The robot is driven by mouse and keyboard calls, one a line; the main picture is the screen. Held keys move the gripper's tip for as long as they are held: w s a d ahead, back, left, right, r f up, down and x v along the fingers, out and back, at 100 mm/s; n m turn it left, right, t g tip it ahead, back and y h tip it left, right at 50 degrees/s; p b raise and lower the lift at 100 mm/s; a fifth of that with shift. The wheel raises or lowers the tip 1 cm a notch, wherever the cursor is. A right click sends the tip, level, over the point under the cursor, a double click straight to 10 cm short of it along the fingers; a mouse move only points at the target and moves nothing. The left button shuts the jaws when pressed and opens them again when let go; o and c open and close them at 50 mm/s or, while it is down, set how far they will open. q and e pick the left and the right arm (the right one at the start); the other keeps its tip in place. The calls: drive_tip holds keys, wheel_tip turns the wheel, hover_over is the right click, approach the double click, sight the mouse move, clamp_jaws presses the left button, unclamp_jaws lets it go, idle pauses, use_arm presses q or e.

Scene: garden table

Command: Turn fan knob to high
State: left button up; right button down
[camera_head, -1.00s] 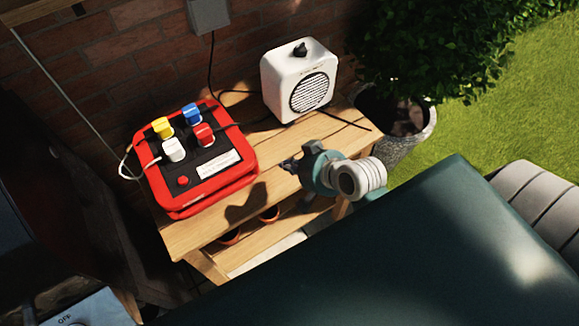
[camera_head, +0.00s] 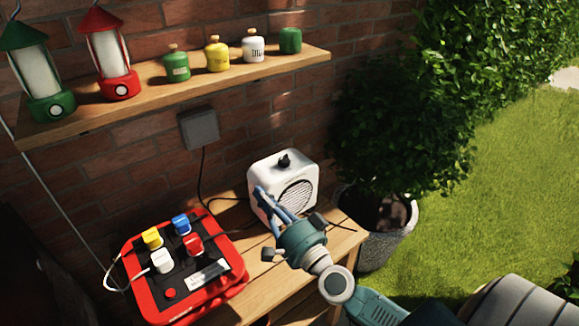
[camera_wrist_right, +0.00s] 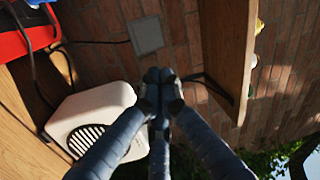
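The white fan (camera_head: 262,170) stands upright on the wooden table, with a round dark grille on its front. Its black knob (camera_head: 284,160) sits on top. My right gripper (camera_head: 263,193) is in front of the fan's left side, its blue fingers pointing up, lower than the knob in the head view. In the right wrist view the fingertips (camera_wrist_right: 160,77) are together with nothing seen between them. The fan (camera_wrist_right: 95,112) is behind the fingers there, and I cannot make out the knob. My left gripper is not in view.
A red box (camera_head: 236,283) with coloured plugs lies left on the table (camera_head: 345,240). A wall shelf (camera_head: 135,106) above holds lanterns and jars. A grey wall box (camera_head: 199,128) has a black cable. A potted bush (camera_head: 385,245) stands right.

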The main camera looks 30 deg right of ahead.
sight(292, 174)
drive_tip(key=s+d+f+m+g+h, duration=0.1)
drive_tip(key=d+f+m+g+h, duration=0.2)
drive_tip(key=d, duration=0.4)
drive_tip(key=d+f+m+h, duration=0.2)
drive_tip(key=d+m+h, duration=0.3)
drive_tip(key=d, duration=0.1)
drive_tip(key=p+x, duration=0.1)
drive_tip(key=x, duration=0.8)
drive_tip(key=shift+w+d, duration=0.15)
drive_tip(key=shift+d, duration=0.1)
drive_tip(key=w, duration=0.1)
drive_tip(key=w+a, duration=0.1)
drive_tip(key=w, duration=0.1)
drive_tip(key=shift+w+p, duration=0.1)
drive_tip(key=shift+p, duration=0.25)
drive_tip(key=shift+w+a, duration=0.25)
drive_tip(key=shift+w, duration=0.1)
